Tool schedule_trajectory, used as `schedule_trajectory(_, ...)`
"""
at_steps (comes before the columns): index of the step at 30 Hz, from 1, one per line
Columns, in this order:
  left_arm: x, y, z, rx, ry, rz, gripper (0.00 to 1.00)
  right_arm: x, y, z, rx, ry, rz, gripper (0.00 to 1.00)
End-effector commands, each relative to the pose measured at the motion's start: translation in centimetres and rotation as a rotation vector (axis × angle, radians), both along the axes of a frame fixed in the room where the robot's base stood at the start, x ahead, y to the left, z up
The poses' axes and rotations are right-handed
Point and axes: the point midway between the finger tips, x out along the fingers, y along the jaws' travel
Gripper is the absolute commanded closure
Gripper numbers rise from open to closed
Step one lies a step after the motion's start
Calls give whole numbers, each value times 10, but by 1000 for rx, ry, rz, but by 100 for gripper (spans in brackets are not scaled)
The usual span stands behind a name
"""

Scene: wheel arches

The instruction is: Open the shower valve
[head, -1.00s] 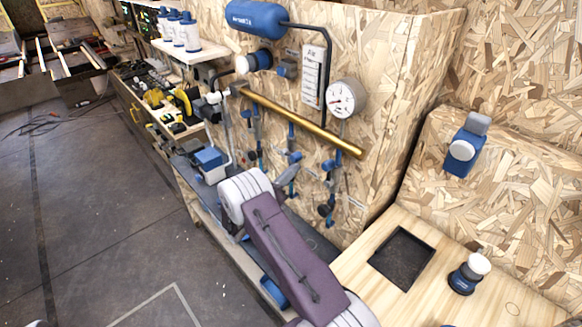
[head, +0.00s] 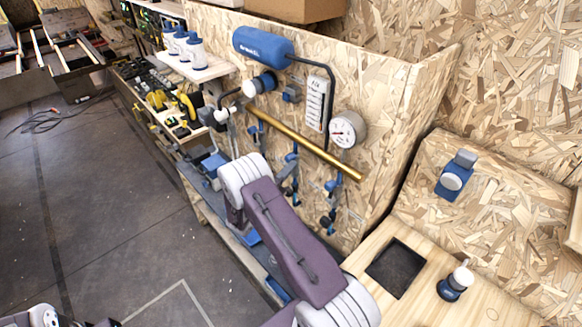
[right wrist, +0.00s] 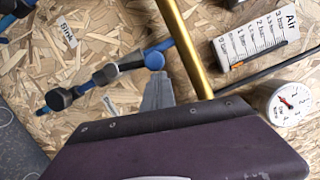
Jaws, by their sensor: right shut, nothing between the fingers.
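Several blue valves on thin branch pipes hang below a brass pipe (head: 305,145) on the chipboard wall. In the right wrist view, one blue valve (right wrist: 105,73) runs diagonally off the brass pipe, with a round blue cap (right wrist: 155,60). A small label (right wrist: 108,105) beside it is too blurred to read, so I cannot confirm it is the shower valve. Another label (right wrist: 67,32) reads "Sink". My right gripper (right wrist: 156,80) is shut and empty, its grey tip at or very near the blue cap; contact is unclear. It also shows in the head view (head: 288,178), partly behind my wrist. My left gripper is not visible.
A pressure gauge (head: 347,129), an "Air" scale panel (head: 315,102) and a blue tank (head: 263,43) are on the wall above. A wooden bench (head: 435,290) with a dark square recess (head: 396,268) stands at right.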

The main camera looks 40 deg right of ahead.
Motion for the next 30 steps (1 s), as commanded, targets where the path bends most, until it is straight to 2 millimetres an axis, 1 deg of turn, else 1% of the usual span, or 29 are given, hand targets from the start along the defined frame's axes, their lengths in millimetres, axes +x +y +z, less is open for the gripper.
schedule_trajectory(1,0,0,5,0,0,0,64,2,0,5,-3,31,1,100)
schedule_trajectory(6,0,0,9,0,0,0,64,8,1,8,-12,131,1,100)
schedule_trajectory(16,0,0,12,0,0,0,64,14,1,10,-11,125,1,100)
schedule_trajectory(30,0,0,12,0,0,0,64,15,1,11,-11,124,1,100)
